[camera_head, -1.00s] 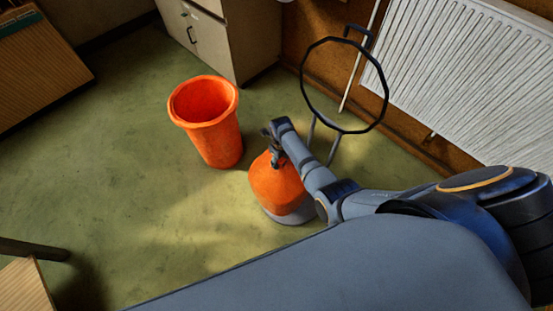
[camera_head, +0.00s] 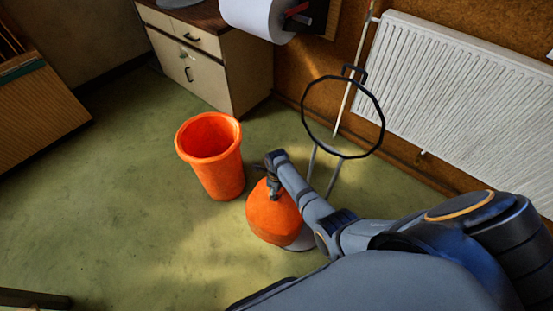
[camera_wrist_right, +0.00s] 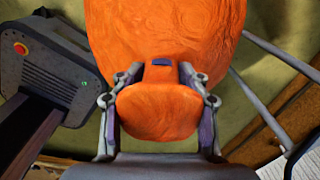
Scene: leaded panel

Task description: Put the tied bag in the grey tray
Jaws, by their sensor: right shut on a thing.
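The tied bag (camera_head: 272,218) is orange and bulging, with its narrow neck at the top. My right gripper (camera_head: 270,178) is shut on that neck from above. In the right wrist view the gripper (camera_wrist_right: 160,100) has gathered orange bag (camera_wrist_right: 165,35) between its two fingers. The bag hangs or stands low by the floor; I cannot tell whether its underside touches anything. A grey round flat piece (camera_head: 304,241) shows partly behind the bag's lower right side; I cannot tell if it is the tray or a stand's foot. My left gripper is out of view.
An orange bin (camera_head: 222,178) stands open left of the bag. A black ring on a grey stand (camera_head: 381,125) is behind my right arm, before the white radiator (camera_head: 460,105). A cabinet (camera_head: 205,65) is at the back. Green floor (camera_head: 110,200) is clear on the left.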

